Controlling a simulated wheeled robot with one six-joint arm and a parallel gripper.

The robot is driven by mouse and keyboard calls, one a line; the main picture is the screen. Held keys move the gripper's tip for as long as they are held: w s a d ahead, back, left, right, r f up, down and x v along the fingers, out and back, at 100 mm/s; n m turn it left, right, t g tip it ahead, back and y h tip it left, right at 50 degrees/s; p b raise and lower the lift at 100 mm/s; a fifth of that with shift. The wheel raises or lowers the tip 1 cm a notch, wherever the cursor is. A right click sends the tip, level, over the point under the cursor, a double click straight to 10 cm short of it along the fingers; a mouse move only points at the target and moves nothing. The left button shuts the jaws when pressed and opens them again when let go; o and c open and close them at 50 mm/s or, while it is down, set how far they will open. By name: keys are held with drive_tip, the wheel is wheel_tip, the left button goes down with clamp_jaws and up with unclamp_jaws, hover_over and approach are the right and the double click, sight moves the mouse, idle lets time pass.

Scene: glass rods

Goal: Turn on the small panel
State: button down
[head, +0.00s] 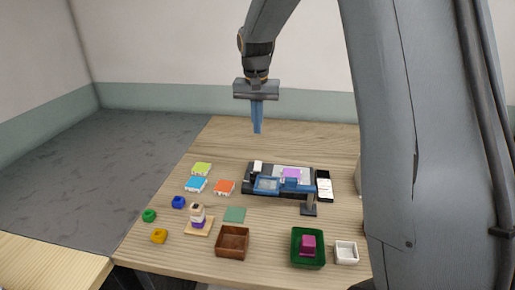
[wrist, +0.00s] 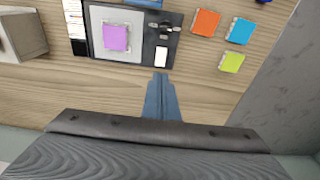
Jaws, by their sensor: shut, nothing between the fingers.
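The small panel is probably the dark flat unit (head: 250,188) at the middle of the table. It also shows in the wrist view (wrist: 133,56). It bears a grey plate with a lavender square (wrist: 115,38), a white block (wrist: 161,55) near one corner and a black knob-like part (wrist: 165,27). In the head view, blue parts (head: 267,185) sit along its near side. I cannot tell whether the panel is on. My gripper (head: 257,131) is shut and empty, pointing down above the table behind the panel. Its fingertips (wrist: 160,78) appear near the white block's corner, touching nothing.
Green, blue and orange square blocks (head: 225,187) lie left of the panel. A white card (head: 325,185) lies at its right, with a small dark stand (head: 309,207) in front. A brown box (head: 232,243) and green tray (head: 294,259) are nearer. The table's back is clear.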

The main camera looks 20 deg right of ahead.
sight(259, 163)
drive_tip(key=shift+w+b, duration=0.3)
drive_tip(key=f+p, duration=0.1)
drive_tip(key=f, duration=0.3)
drive_tip(key=w+f+p, duration=0.1)
drive_tip(key=f+p, duration=0.1)
drive_tip(key=f, duration=0.3)
drive_tip(key=w+d+f+p, duration=0.1)
drive_tip(key=f, duration=0.3)
drive_tip(key=shift+f, duration=0.4)
